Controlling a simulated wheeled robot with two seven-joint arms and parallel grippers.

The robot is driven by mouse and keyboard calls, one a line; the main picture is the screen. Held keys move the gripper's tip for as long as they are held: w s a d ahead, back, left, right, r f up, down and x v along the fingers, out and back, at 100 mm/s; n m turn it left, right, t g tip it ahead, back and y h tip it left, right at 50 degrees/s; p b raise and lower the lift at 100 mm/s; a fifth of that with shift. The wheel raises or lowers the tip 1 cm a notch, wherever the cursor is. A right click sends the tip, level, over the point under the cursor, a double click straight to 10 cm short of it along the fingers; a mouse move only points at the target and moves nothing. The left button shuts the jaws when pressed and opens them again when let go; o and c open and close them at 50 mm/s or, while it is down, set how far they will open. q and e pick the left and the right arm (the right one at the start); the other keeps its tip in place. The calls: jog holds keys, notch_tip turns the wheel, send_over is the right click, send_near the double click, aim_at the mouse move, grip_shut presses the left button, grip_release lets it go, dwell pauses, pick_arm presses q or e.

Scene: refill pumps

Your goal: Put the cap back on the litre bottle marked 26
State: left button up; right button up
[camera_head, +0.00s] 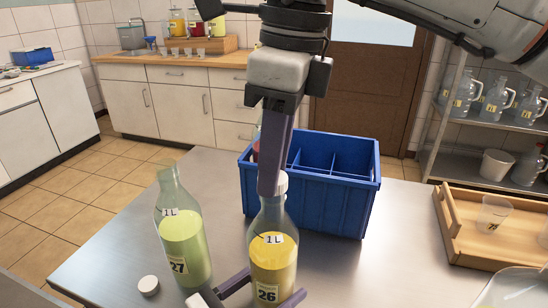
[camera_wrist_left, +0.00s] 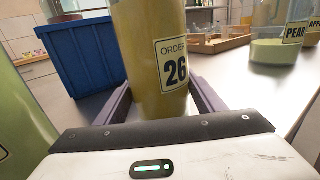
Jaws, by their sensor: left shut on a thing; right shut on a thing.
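The litre bottle marked 26 (camera_head: 273,262), holding yellow liquid, stands upright on the metal table. My left gripper (camera_head: 265,290) is shut around its lower body; the left wrist view shows the bottle (camera_wrist_left: 150,85) between both fingers, its "ORDER 26" label facing the camera. My right gripper (camera_head: 271,190) comes down from above and is shut on a white cap (camera_head: 283,182) at the bottle's mouth. The finger hides part of the cap and neck, so I cannot tell whether the cap is seated.
An uncapped bottle marked 27 (camera_head: 184,245) with green liquid stands close on the left. Another white cap (camera_head: 148,285) lies on the table (camera_head: 105,250) beside it. A blue divided crate (camera_head: 335,205) stands right behind bottle 26. A wooden tray (camera_head: 460,240) is at the right.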

jog(key=shift+f, duration=0.3)
